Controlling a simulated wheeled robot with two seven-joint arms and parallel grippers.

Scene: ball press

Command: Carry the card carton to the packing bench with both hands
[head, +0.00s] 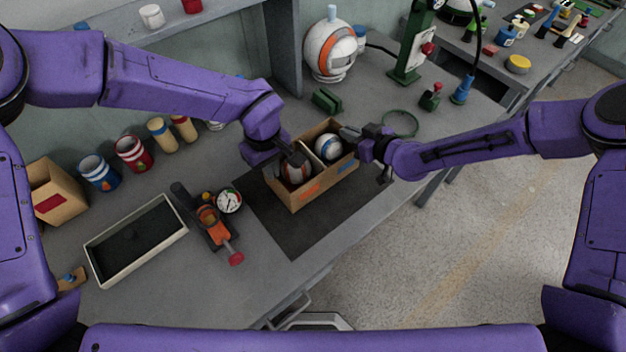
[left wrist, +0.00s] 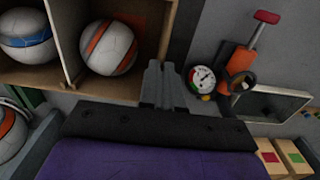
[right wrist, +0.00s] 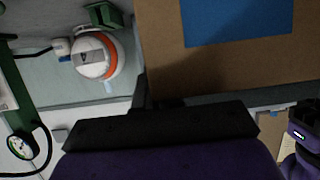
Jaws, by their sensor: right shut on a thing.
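The open brown card carton (head: 322,190) stands on a dark mat on the bench. A divider parts its two balls: an orange-striped ball (head: 295,170) and a blue-striped ball (head: 328,147). Both also show in the left wrist view, the orange-striped (left wrist: 108,48) and the blue-striped (left wrist: 28,36). My left gripper (head: 297,158) is at the carton's near-left wall; its fingers (left wrist: 163,82) look slightly apart beside the wall's end. My right gripper (head: 350,133) is shut on the carton's right end wall. In the right wrist view the carton side (right wrist: 165,50) with a blue label fills the right.
A hand pump with gauge (head: 215,218) and a shallow tray (head: 135,243) lie left of the mat. Several cans and a small box (head: 58,192) stand along the wall. Open floor lies right.

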